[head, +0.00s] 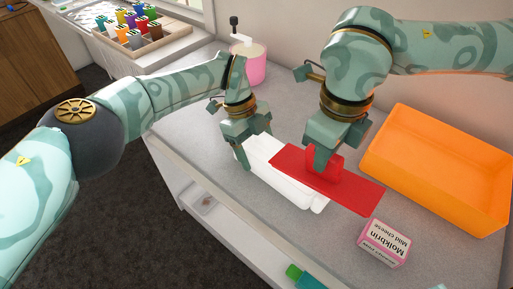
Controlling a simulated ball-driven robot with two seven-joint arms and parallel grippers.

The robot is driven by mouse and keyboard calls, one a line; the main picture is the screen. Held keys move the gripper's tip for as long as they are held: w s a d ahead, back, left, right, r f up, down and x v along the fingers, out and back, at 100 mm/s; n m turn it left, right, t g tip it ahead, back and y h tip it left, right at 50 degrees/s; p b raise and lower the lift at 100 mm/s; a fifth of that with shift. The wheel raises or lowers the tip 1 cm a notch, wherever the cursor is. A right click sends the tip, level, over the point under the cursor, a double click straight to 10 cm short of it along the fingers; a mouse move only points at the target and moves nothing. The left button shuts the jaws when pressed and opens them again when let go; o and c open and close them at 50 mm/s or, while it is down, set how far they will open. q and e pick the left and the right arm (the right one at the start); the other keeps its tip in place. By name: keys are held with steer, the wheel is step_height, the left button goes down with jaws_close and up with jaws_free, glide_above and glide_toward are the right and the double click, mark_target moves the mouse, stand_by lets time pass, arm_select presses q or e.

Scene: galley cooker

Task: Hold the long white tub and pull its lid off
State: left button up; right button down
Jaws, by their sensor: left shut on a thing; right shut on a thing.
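The long white tub (290,190) sits on the grey worktop in the middle of the head view. My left gripper (254,152) is shut on the tub near its far left end. The flat red lid (351,194) has a raised red grip in its middle. My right gripper (325,158) is shut on this grip. The lid lies askew to the tub, over its right part and jutting out past its right side. It looks raised off the tub. Part of the tub and its inside are hidden under the lid.
An orange bin (440,178) stands at the right. A pink and white box (384,243) lies at the lower right. A pink pot (250,64) stands at the back. A tray of coloured packets (141,36) is at the far left. The worktop (190,130) has bare room left of the tub.

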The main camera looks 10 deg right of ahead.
arm_select(q)
steer(key=o, duration=1.1)
steer(key=shift+r, duration=0.1)
